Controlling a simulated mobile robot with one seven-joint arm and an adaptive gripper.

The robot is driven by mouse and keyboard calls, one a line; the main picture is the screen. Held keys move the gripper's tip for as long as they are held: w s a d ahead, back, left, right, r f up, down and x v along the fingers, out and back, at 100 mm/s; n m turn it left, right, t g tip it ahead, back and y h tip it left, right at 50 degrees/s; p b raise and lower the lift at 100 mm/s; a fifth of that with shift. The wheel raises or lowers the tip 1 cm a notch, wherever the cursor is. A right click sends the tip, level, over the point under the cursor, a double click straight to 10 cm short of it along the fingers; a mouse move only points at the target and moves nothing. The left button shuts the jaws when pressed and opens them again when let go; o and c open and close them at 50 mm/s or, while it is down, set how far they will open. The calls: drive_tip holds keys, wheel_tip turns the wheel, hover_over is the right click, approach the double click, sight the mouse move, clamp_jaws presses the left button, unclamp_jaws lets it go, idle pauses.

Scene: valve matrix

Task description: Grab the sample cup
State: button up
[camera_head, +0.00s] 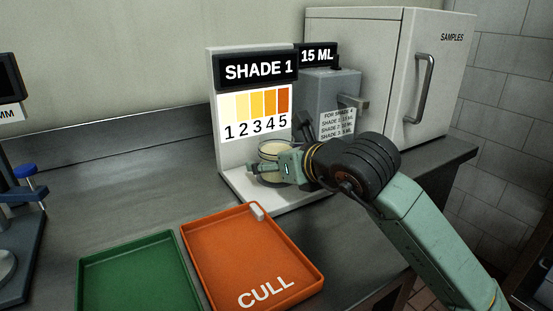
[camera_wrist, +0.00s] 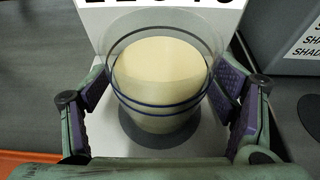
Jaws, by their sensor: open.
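The sample cup (camera_head: 272,152) is a clear round cup with pale yellow contents, standing on the white base of the shade stand (camera_head: 228,133). In the wrist view the cup (camera_wrist: 160,75) is upright, with dark blue lines around it. My gripper (camera_head: 265,170) is at the cup, its fingers on either side of it. In the wrist view the open fingers of my gripper (camera_wrist: 160,112) flank the cup, with a visible gap at the left; contact on the right cannot be told. My gripper hides part of the cup in the head view.
An orange tray marked CULL (camera_head: 225,250) and a green tray (camera_head: 140,275) lie in front. A grey dispenser (camera_head: 330,95) marked 15 ML stands behind, beside a white SAMPLES fridge (camera_head: 395,70). A blue-handled device (camera_head: 22,200) is at far left. The bench (camera_head: 120,190) is clear between.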

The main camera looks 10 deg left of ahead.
drive_tip(key=shift+r, duration=0.1)
drive_tip(key=c, duration=1.6)
